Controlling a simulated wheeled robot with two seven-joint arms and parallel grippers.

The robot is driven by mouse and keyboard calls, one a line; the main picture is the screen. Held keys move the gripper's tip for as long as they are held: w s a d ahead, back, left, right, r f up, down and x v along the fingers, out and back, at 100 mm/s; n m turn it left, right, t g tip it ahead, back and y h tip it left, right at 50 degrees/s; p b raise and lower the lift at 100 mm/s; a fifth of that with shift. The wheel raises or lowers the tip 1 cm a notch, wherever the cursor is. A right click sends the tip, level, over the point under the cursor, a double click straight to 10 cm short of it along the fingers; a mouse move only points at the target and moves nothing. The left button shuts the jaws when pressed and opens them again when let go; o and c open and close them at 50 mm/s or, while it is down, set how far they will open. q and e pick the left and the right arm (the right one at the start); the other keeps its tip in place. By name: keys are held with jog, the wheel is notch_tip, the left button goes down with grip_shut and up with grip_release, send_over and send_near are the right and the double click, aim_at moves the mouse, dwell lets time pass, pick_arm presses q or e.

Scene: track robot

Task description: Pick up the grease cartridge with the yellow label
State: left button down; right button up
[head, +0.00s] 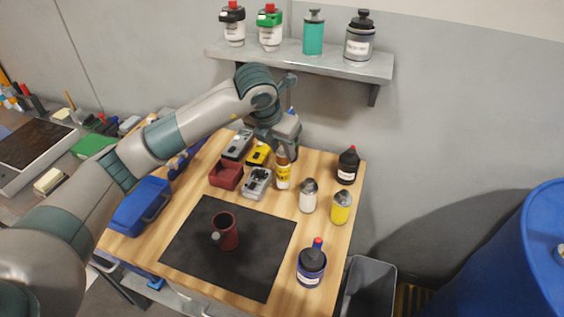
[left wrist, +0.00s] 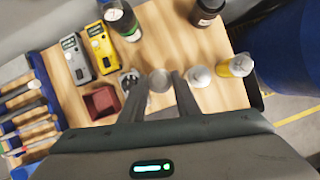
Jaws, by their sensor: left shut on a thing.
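The grease cartridge with the yellow label (head: 283,174) is a slim upright cylinder on the wooden table in the head view, pale with a yellow band. My left gripper (head: 283,150) comes down on it from above and is shut on its upper part. In the left wrist view the round end of the cartridge (left wrist: 160,81) shows between the two fingers of my left gripper (left wrist: 163,84). I cannot tell whether its base touches the table. My right gripper is in neither view.
Close by stand a white bottle (head: 308,195), a yellow bottle (head: 340,207), a dark bottle (head: 347,165), a grey device (head: 257,183) and a red bin (head: 226,174). A dark red cup (head: 225,232) stands on a black mat (head: 190,245). A wall shelf (head: 300,62) hangs above.

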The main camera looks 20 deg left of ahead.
pick_arm(q)
jog(key=shift+r+b, duration=0.65)
jog(key=shift+r, duration=1.9)
jog(key=shift+d, duration=0.1)
